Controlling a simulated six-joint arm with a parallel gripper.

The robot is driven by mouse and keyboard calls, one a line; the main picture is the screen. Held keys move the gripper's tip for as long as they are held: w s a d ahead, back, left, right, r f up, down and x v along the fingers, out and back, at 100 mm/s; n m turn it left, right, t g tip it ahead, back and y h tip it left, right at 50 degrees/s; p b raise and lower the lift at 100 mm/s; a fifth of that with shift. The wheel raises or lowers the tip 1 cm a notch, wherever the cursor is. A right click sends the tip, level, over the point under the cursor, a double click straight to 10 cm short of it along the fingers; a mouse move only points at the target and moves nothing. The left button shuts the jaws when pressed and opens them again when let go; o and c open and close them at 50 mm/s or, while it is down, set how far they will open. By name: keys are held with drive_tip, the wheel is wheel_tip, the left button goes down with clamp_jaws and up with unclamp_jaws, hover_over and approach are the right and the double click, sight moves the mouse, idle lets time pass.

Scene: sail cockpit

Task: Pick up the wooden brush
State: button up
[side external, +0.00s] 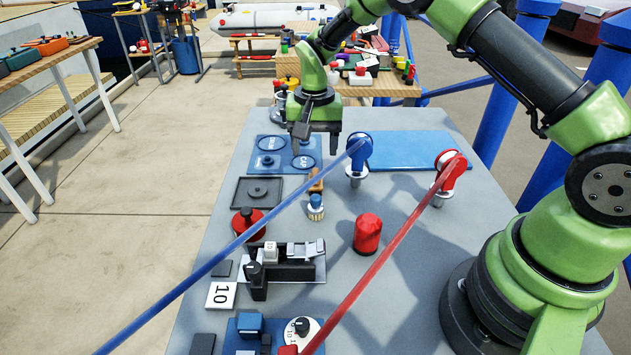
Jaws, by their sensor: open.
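A small brown wooden piece (316,180), which looks like the wooden brush, is near the middle of the grey table. A blue and pale ribbed part (316,207) is just in front of it; I cannot tell whether the two are joined. My gripper (319,143) is open and empty, pointing down. It is behind and above the wooden piece in the picture, near the right edge of a blue panel with white circles (268,143), and apart from the brush.
A blue line runs diagonally from a blue-topped post (358,165) close to the brush. A red line leads from a red-topped post (450,170). A red cylinder (367,233), black tray (236,191), red-topped knob (247,222) and black clamp (285,263) surround it. A blue mat (425,148) is clear.

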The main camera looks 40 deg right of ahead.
sight(315, 172)
wheel_tip(315, 172, down, 9)
drive_tip(key=shift+d+r, duration=0.1)
drive_tip(key=shift+d, duration=0.05)
drive_tip(key=c, duration=1)
